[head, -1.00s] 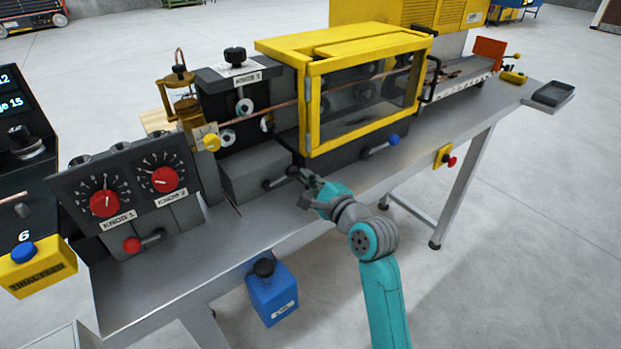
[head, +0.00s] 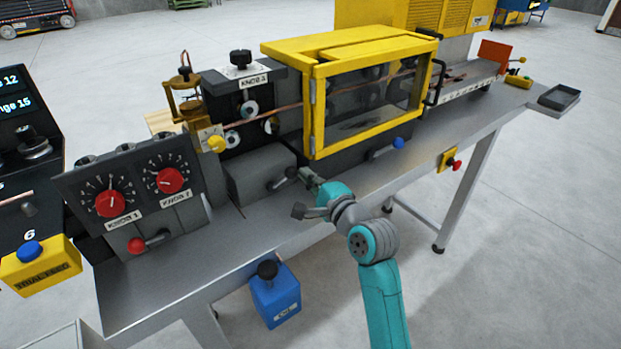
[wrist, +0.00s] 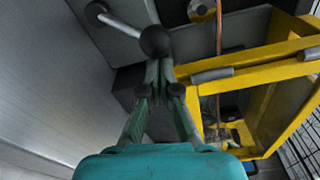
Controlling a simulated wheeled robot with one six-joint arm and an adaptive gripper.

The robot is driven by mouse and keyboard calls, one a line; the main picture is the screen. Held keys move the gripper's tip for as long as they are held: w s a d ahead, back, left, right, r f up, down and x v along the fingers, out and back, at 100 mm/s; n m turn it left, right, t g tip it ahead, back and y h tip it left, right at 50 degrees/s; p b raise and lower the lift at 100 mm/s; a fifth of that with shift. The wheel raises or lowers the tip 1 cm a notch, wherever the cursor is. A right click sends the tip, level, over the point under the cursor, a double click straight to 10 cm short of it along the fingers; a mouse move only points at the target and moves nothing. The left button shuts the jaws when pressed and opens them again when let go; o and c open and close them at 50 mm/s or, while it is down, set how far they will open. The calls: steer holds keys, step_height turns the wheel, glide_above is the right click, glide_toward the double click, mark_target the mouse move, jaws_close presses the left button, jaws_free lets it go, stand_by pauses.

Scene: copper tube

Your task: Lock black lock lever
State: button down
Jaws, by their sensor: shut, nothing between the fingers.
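The black lock lever (head: 281,180) sits on the front of a grey block below the copper tube, left of the yellow guarded box. Its short metal rod ends in a black ball knob, raised toward the right in the head view. My gripper (head: 307,175) is at the right of this knob, with its fingers together and empty. In the wrist view the lever's rod (wrist: 122,24) runs from a round pivot at upper left to the black ball. My closed fingertips (wrist: 158,68) are just below the ball; whether they touch it is unclear.
The yellow guarded box (head: 318,105) stands close on the right. A blue-knobbed lever (head: 386,149) is farther right on the bench. A panel with two red knobs (head: 140,190) and a red-knobbed lever (head: 147,243) are at left. The bench front (head: 240,250) is clear.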

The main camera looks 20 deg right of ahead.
mark_target(292, 169)
steer(key=a+n, duration=0.1)
steer(key=r+n, duration=0.1)
steer(key=n, duration=0.1)
steer(key=a+r+n, duration=0.1)
steer(key=shift+s+a+n, duration=0.3)
steer(key=shift+s+a, duration=0.05)
steer(key=shift+s, duration=0.05)
steer(key=s+a+n+y, duration=0.1)
steer(key=a+n, duration=0.5)
steer(key=n, duration=0.7)
steer(key=shift+s+a+f+t, duration=0.3)
steer(key=shift+s+a+t, duration=0.1)
steer(key=shift+s, duration=0.25)
steer(key=shift+f, duration=0.1)
